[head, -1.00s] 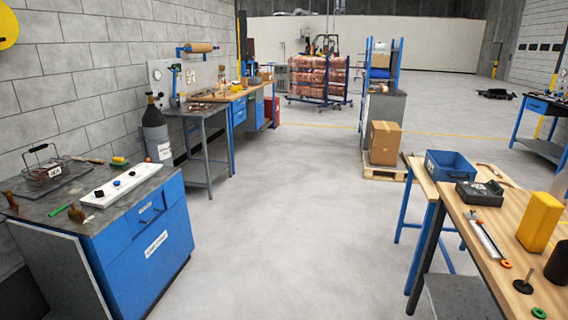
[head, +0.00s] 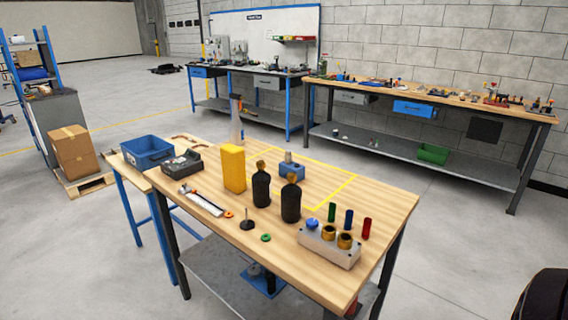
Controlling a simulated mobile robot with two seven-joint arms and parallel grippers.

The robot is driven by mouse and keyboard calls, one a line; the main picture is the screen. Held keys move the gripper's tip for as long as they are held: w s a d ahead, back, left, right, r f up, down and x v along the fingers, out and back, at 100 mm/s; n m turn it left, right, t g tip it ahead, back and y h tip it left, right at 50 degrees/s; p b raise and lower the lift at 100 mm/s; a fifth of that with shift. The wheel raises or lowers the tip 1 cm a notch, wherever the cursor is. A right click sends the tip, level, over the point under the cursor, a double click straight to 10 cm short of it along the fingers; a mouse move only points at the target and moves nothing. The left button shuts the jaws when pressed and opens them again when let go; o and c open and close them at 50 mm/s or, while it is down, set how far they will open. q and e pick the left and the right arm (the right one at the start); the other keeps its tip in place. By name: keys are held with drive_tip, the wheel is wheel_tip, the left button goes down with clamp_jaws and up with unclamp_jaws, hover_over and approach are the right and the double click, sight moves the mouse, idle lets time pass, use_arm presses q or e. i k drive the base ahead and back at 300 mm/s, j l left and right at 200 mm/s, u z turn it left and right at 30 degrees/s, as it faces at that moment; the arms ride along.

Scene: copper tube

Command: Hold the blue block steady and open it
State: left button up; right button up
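Neither of my grippers is in view.
Long benches (head: 430,95) stand along the back wall. Open floor lies between.

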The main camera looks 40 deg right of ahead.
sight(284, 168)
drive_tip(key=i+j+z, duration=0.1)
drive_tip(key=z, duration=0.3)
drive_tip(key=i+j+z, duration=0.15)
drive_tip(key=z, duration=0.2)
drive_tip(key=i+j+z, duration=0.1)
drive_tip(key=j+z, duration=0.15)
drive_tip(key=z, duration=0.15)
drive_tip(key=i+j+z, duration=0.15)
drive_tip(key=j+z, duration=0.55)
drive_tip(key=i, duration=0.05)
